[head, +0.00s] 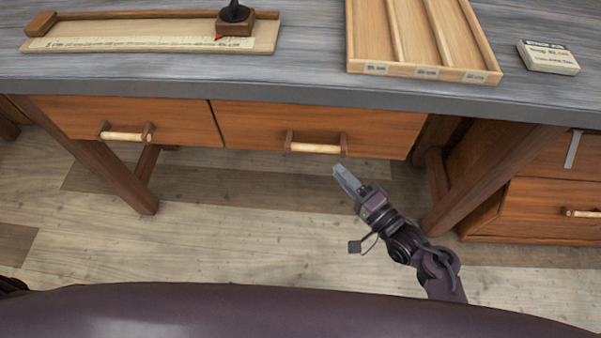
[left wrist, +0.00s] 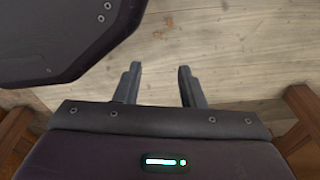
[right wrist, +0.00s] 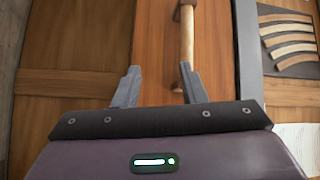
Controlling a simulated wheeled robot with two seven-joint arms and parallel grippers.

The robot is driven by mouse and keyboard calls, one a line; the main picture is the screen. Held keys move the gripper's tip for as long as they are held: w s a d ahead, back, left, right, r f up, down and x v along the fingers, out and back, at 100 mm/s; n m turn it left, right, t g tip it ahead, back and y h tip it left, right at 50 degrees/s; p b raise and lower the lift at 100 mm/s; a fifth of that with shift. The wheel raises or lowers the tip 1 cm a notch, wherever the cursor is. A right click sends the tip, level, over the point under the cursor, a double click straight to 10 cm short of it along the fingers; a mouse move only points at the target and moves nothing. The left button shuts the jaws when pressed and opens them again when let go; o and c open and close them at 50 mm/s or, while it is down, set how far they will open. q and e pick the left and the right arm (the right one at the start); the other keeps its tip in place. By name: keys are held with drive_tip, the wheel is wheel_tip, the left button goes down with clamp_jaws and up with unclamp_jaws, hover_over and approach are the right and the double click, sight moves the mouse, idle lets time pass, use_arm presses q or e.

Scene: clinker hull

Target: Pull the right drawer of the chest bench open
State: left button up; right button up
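The right drawer (head: 255,125) of the bench is an orange-brown wooden front under the grey top. It looks closed, level with the left drawer (head: 75,119). Its pale bar handle (head: 316,148) sits on two dark brackets. My right gripper (head: 343,175) is below and slightly right of that handle, apart from it. In the right wrist view my right gripper (right wrist: 159,86) has its fingers apart with nothing between them; a handle bar (right wrist: 187,40) lies ahead, near the right finger. My left gripper (left wrist: 157,84) is open and empty above the floor, outside the head view.
On the bench top (head: 310,65) are a ruled board (head: 150,45) with a dark-knobbed block (head: 235,22), a slotted wooden tray (head: 420,40) and a small card box (head: 548,57). Another drawer cabinet (head: 540,200) stands at right. The floor (head: 230,235) before the drawers is clear.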

sight(319, 146)
drive_tip(key=shift+y, duration=0.6)
drive_tip(key=shift+w+a+r, duration=0.65)
drive_tip(key=shift+w+a, duration=0.15)
drive_tip(key=shift+a, duration=0.25)
drive_tip(key=shift+w+a+r, duration=0.7)
drive_tip(key=shift+w+a, duration=0.1)
drive_tip(key=shift+a, duration=0.25)
drive_tip(key=shift+w+a+r, duration=0.65)
drive_tip(key=shift+w+a, duration=0.15)
drive_tip(key=shift+a, duration=0.25)
clamp_jaws()
